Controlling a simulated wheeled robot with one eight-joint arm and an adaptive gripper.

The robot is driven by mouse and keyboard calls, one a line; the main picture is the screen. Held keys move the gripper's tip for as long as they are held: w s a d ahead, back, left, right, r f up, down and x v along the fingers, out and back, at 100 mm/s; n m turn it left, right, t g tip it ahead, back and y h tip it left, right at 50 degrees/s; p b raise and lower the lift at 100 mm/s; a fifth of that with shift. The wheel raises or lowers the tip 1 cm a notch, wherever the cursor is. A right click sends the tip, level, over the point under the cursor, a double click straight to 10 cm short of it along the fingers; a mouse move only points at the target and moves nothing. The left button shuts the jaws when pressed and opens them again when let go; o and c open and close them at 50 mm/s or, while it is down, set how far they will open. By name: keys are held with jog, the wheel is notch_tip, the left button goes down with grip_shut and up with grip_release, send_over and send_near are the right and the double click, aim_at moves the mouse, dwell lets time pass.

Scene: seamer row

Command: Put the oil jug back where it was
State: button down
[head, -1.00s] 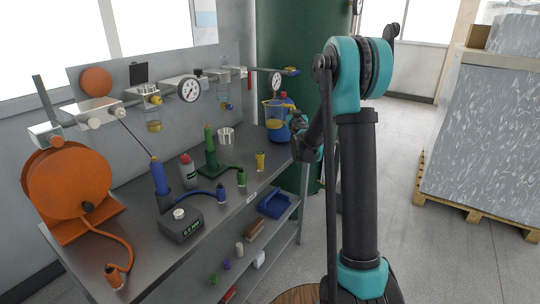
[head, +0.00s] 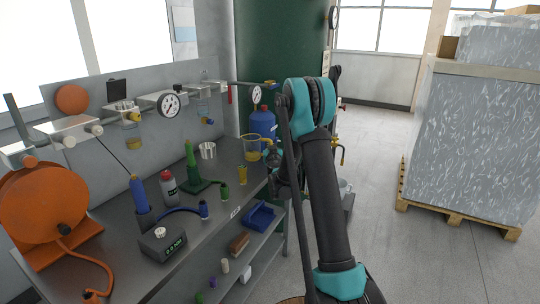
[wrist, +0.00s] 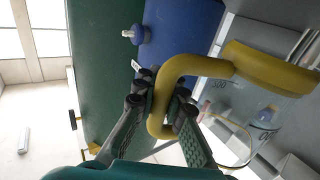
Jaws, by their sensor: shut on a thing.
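The oil jug is a clear jug (head: 252,148) with a yellow rim, a yellow handle and yellow oil low inside. In the head view it is upright over the far end of the steel bench (head: 222,172), in front of a blue container (head: 262,124). I cannot tell whether its base touches the bench. My gripper (wrist: 164,112) is shut on the jug's yellow handle (wrist: 190,66), with one finger on each side. My arm's end partly hides the handle in the head view. The blue container (wrist: 180,35) also fills the wrist view's top.
Gauges and pipes (head: 168,104) line the back panel. A green tank (head: 280,55) rises behind. Open floor lies right, before a wrapped pallet (head: 470,150).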

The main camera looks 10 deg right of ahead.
jog(key=shift+f, duration=2.3)
jog(key=shift+f, duration=0.15)
jog(key=c, duration=1.6)
grip_release()
